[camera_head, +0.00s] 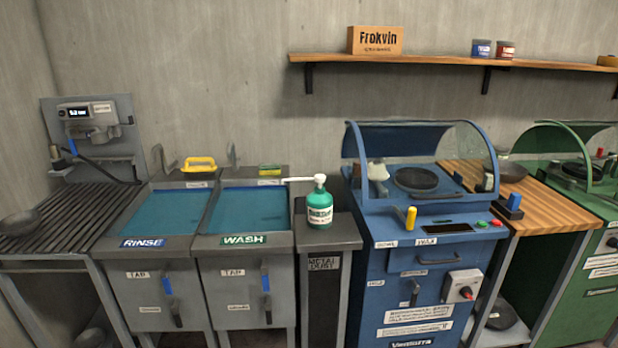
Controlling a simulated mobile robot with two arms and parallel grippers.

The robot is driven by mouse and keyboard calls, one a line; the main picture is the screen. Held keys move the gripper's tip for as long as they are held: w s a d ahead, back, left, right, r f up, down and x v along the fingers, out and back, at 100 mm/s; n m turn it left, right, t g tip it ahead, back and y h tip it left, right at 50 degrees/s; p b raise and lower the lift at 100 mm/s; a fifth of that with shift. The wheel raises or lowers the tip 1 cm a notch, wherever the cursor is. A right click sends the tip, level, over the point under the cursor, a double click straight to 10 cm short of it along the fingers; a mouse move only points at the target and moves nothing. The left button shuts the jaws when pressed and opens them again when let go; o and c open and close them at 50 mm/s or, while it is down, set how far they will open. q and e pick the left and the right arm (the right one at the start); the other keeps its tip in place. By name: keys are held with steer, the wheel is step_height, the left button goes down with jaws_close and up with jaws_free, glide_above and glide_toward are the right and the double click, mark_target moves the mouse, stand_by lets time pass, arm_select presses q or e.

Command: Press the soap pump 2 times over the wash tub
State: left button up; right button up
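A green soap bottle (320,208) with a white pump head (304,180) stands upright on a narrow dark stand to the right of the wash tub. The pump's spout points left, toward the wash tub's right edge. The wash tub (250,212) is filled with blue liquid and has a green WASH label (243,240) on its front rim. Neither of my grippers shows in the head view.
The rinse tub (162,212) is left of the wash tub, beside a slatted rack (65,222) with a dark bowl (20,222). A blue machine (425,262) with a clear hood stands close on the bottle's right. A wall shelf (440,62) hangs above.

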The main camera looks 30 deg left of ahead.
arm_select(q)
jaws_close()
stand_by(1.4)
